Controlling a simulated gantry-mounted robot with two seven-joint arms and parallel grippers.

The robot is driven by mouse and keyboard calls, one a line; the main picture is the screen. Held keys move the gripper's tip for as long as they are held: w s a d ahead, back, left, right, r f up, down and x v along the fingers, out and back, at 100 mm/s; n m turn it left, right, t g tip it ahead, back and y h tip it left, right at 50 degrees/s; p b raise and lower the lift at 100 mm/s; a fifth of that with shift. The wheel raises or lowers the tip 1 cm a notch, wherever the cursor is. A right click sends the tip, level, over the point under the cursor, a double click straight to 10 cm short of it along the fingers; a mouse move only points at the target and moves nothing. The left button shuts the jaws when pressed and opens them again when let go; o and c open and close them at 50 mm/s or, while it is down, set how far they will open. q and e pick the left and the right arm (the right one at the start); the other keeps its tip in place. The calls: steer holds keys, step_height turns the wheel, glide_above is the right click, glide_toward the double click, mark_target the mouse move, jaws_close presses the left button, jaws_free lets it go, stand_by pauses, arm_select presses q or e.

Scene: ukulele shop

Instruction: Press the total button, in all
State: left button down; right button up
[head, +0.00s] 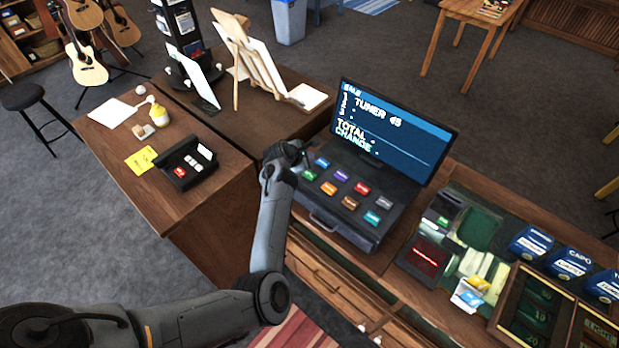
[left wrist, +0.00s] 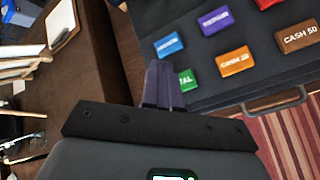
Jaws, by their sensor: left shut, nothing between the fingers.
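The cash register (head: 335,220) stands on the wooden counter with several coloured buttons on its sloped top. The green total button (head: 309,175) is at the near left corner of the button block. My left gripper (head: 300,158) is shut and empty, at the register's left edge close to the green button. The closed fingertips (left wrist: 163,68) overlap the button in the wrist view; I cannot tell whether they touch it. My right gripper is not in view.
The register's screen (head: 390,130) reads "TUNER 45", with "TOTAL" and "CHANGE" lines below. A blue button (left wrist: 168,45) and an orange button (left wrist: 235,62) lie close by. A card terminal (head: 185,165) and a wooden easel (head: 250,60) stand to the left.

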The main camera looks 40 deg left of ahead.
arm_select(q)
steer(key=b, duration=0.3)
glide_above(308, 176)
step_height(308, 176, down, 4)
steer(key=shift+s+d+f, duration=0.1)
steer(key=shift+f+b, duration=0.45)
steer(key=shift+f, duration=0.4)
stand_by(0.4)
steer(key=shift+f, duration=0.1)
stand_by(0.6)
steer(key=shift+f, duration=0.35)
stand_by(0.5)
